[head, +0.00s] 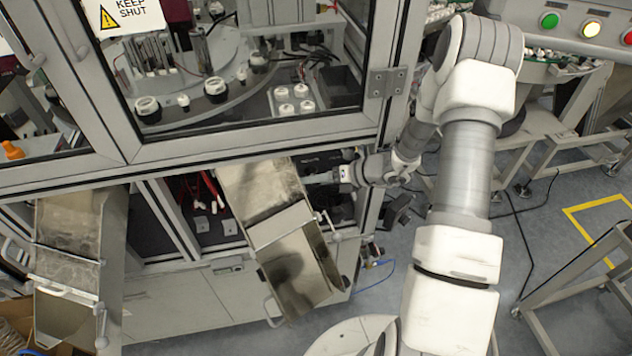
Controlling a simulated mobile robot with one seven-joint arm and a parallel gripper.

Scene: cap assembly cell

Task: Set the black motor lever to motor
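My arm reaches down from the upper right, and its wrist bends left under the glazed cabinet. My gripper (318,179) points left into the open bay below the cabinet, just beside the upper part of the metal chute. Its fingers are small and partly lost against the chute and the shadow, so I cannot tell whether they are open or touch anything. I cannot make out the black motor lever for certain; the bay around my gripper is dark.
A tilted metal chute (262,193) stands left of my gripper, with a second chute (68,225) further left. The cabinet's lower frame (250,143) runs above my wrist. A dark box-like part (398,210) sits at the machine's right corner.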

